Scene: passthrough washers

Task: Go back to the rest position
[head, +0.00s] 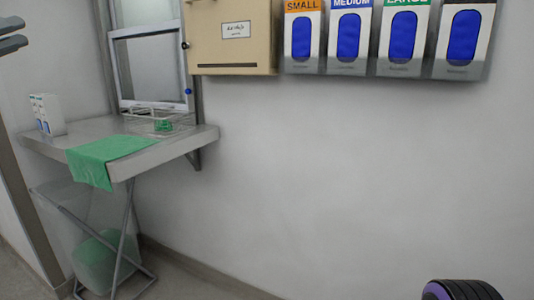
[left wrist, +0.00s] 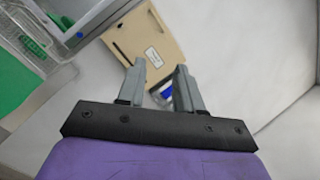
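My left gripper (head: 26,31) shows at the upper left edge of the head view as two grey fingers set apart. In the left wrist view its fingers (left wrist: 161,67) are apart, with nothing held between them. A beige box and a bit of blue and white show behind them, at a distance. My right gripper is in neither view. A purple and black part of my right arm (head: 461,290) shows at the bottom right of the head view.
A grey shelf (head: 195,139) carries a green cloth (head: 110,150), a wire basket (head: 182,124) and small white boxes (head: 47,114). A pass-through window (head: 150,65), beige cabinet (head: 232,58) and several glove dispensers (head: 345,66) are on the wall. A green-lined bin (head: 100,262) stands below.

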